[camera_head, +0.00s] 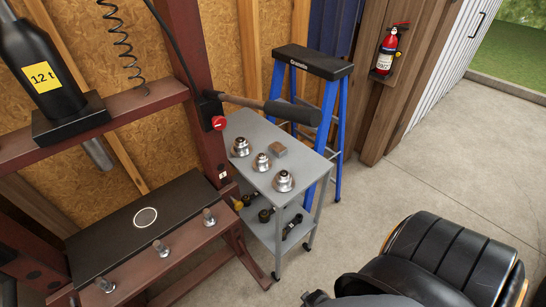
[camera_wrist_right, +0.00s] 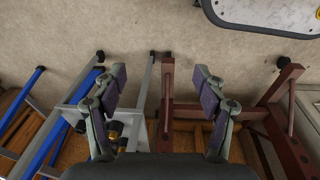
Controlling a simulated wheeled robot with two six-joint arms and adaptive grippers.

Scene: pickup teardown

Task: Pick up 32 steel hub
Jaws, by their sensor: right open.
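Three silver stepped metal hubs stand on the top of a grey cart (camera_head: 242,124) in the head view: one at the back left (camera_head: 241,147), one in the middle (camera_head: 262,162) and one at the front right (camera_head: 283,181). I cannot read any size marking, so I cannot tell which is the 32 steel hub. My right gripper (camera_wrist_right: 160,82) shows in the right wrist view with its two fingers wide apart and nothing between them. It is apart from the hubs, which do not show in that view. My left gripper is not in view.
A dark red press frame (camera_head: 208,115) with a black bed plate (camera_head: 110,225) stands left of the cart. A small brown block (camera_head: 278,149) lies beside the hubs. A blue stepladder (camera_head: 339,115) stands behind.

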